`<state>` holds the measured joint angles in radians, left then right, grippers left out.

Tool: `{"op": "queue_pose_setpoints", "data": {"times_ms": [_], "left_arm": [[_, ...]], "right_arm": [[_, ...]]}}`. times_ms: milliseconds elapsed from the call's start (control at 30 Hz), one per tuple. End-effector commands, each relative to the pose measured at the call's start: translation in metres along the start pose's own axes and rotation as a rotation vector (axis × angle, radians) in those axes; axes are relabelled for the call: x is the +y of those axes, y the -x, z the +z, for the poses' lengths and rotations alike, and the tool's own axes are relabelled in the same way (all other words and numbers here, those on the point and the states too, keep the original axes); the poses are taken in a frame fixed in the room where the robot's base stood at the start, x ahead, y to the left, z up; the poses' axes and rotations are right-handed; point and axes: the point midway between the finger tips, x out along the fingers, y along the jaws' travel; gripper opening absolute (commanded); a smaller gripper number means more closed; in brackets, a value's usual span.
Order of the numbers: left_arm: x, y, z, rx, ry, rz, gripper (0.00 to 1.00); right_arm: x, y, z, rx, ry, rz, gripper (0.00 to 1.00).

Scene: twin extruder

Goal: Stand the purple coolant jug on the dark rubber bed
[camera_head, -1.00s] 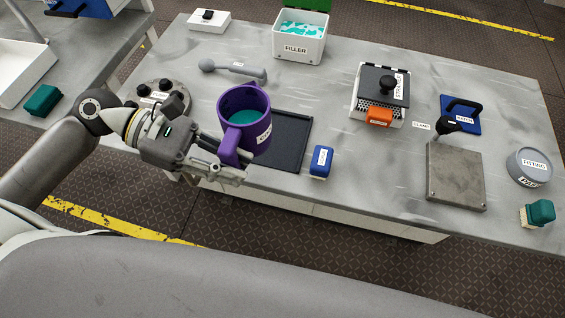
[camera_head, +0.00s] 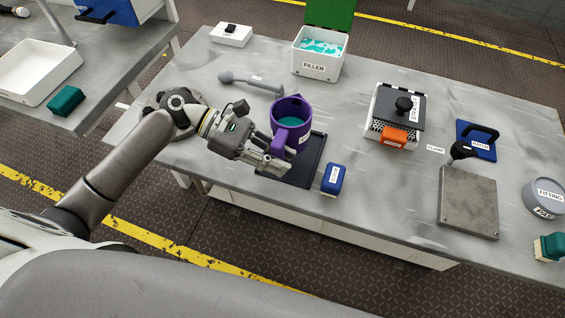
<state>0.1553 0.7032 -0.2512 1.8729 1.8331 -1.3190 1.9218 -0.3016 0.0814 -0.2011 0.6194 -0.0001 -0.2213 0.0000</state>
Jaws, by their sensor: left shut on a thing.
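The purple coolant jug (camera_head: 288,112) is upright, with teal liquid inside. My left gripper (camera_head: 279,158) is shut on its handle, on the near side of the jug. The jug is over the far part of the dark rubber bed (camera_head: 306,168), a black rimmed rectangle on the grey bench. The jug and gripper hide much of the bed. I cannot tell whether the jug's base touches it. My right gripper is not in view.
A blue block (camera_head: 333,179) stands just right of the bed. A grey wand-like tool (camera_head: 252,82) lies behind the jug, and the white filler box (camera_head: 318,60) stands farther back. The white box with an orange block (camera_head: 394,136) is to the right.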

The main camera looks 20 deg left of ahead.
Motion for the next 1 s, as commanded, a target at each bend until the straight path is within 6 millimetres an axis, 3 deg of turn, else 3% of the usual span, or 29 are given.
{"op": "queue_pose_setpoints", "data": {"times_ms": [333,567,967,1000], "left_arm": [[0.022,-0.014,-0.022,-0.002,-0.002,0.002,0.0],[0.022,-0.024,-0.049,-0.002,0.001,0.001,0.0],[0.022,-0.026,-0.053,-0.001,-0.002,0.002,0.0],[0.021,-0.026,-0.054,0.001,-0.001,0.001,0.24]], "right_arm": [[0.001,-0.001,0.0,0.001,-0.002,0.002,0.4],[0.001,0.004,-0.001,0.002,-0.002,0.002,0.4],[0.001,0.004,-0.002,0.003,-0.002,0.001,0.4],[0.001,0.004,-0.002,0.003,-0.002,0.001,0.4]]}}
